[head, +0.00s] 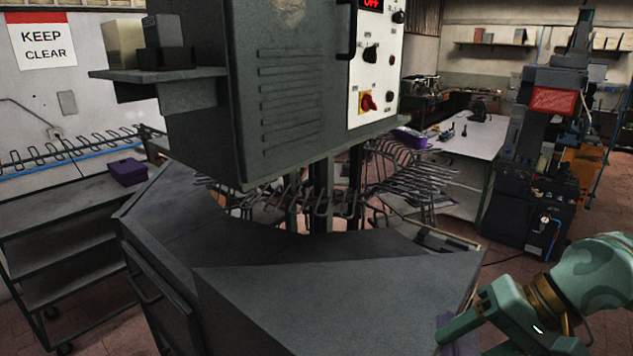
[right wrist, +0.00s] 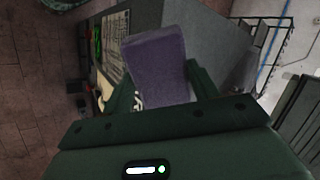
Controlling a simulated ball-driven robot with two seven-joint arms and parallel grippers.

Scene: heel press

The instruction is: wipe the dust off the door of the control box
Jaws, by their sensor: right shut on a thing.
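The control box (head: 215,130) is a large dark grey cabinet at the top centre of the head view. Its louvred door (head: 292,100) faces me, with a pale brownish dust patch (head: 289,12) near the top edge of the picture. My right gripper (head: 462,326) is at the lower right, well below and to the right of the door. It is shut on a purple block-like pad (right wrist: 157,65), which shows between the fingers in the right wrist view. In the head view the pad is mostly cut off or hidden. My left gripper is not in view.
A white panel (head: 376,75) with knobs and a red-and-yellow switch is on the box's right side. A grey angled table (head: 330,290) lies below it, its near top clear. Wire racks (head: 415,180) stand behind. A shelf with boxes (head: 160,73) juts out left.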

